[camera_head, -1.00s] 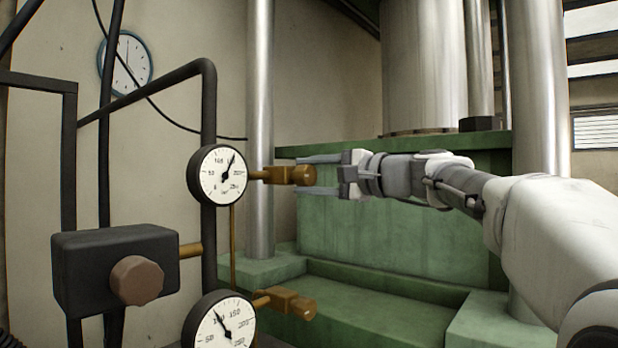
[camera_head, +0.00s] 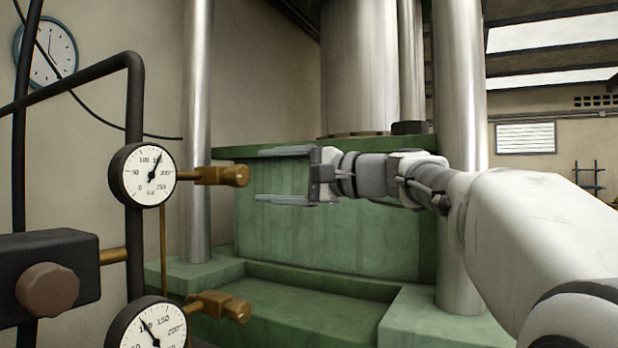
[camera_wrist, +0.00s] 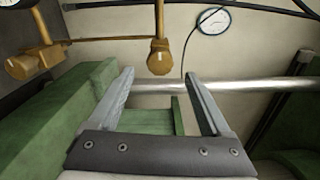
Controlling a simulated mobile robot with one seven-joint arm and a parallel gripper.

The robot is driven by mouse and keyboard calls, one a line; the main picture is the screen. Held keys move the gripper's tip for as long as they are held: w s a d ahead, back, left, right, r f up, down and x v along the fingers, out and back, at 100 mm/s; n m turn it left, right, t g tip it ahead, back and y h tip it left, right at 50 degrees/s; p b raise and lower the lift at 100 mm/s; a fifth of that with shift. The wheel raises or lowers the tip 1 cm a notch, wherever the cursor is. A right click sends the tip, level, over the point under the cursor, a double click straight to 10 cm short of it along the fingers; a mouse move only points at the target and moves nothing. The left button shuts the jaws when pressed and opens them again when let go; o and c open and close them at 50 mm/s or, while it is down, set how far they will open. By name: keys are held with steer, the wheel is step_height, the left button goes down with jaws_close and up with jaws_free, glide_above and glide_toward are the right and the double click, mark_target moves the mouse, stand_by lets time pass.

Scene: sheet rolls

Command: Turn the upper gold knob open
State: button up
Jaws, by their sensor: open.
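The upper gold knob (camera_head: 237,176) is the rounded end of a brass valve beside the upper pressure gauge (camera_head: 143,174). My gripper (camera_head: 257,176) is open and empty, just right of the knob, at the same height in the picture. Its two fingers point at the knob, one above and one below its level, with a small gap before the tips. In the wrist view, which is turned on its side, the upper knob (camera_wrist: 158,62) shows just beyond and between the fingertips (camera_wrist: 159,72). Nothing is between the fingers.
A lower gold knob (camera_head: 238,311) sits by a lower gauge (camera_head: 148,330). A black box with a brown knob (camera_head: 48,289) is at the left. Dark pipes (camera_head: 134,110) and a steel post (camera_head: 197,110) stand nearby. A green press base (camera_head: 330,235) is behind my gripper.

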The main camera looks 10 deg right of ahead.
steer(key=v, duration=1)
steer(key=shift+s+d, duration=0.25)
steer(key=s+a+f+n+g+h, duration=0.1)
steer(key=s+a+f+g+h, duration=0.2)
steer(key=f, duration=0.6)
steer(key=s+a+f+n+g+h, duration=0.1)
steer(key=s+a+f+h, duration=0.3)
steer(key=f, duration=0.6)
steer(key=s+d+f+n+g+h, duration=0.1)
steer(key=s+d+f+n+h, duration=0.25)
steer(key=s+f, duration=0.45)
steer(key=s+d+f+n+h, duration=0.35)
steer(key=s+d+f, duration=0.2)
steer(key=f, duration=0.45)
step_height(320, 180, up, 13)
steer(key=p, duration=1.3)
steer(key=shift+s+a, duration=0.25)
steer(key=shift+s, duration=0.25)
steer(key=shift+f, duration=0.2)
steer(key=c, duration=0.5)
steer(key=shift+a, duration=0.2)
